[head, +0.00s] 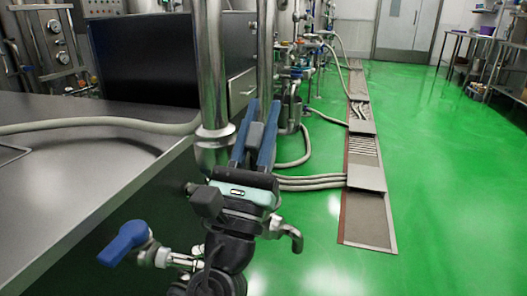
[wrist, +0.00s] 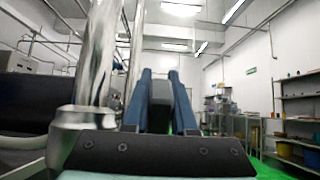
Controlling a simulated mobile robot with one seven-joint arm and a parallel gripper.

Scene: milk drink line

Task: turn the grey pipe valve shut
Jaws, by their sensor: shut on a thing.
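My gripper (head: 262,106) is beside a steel upright pipe (head: 210,70), its two blue fingers pointing up and away. A dark grey block (head: 255,134), which looks like the grey valve's handle, sits between the fingers. In the wrist view the same dark grey block (wrist: 160,106) fills the gap between the fingers, and the gripper is shut on it. The steel pipe (wrist: 94,65) and its collar stand just left of the fingers. The valve's body and how far it is turned are hidden behind my gripper.
A blue-handled valve (head: 125,242) sticks out at lower left. A grey worktop (head: 70,190) with a hose (head: 100,125) lies left. More pipes and hoses run behind my gripper, towards a floor drain (head: 367,215). The green floor (head: 440,180) at right is clear.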

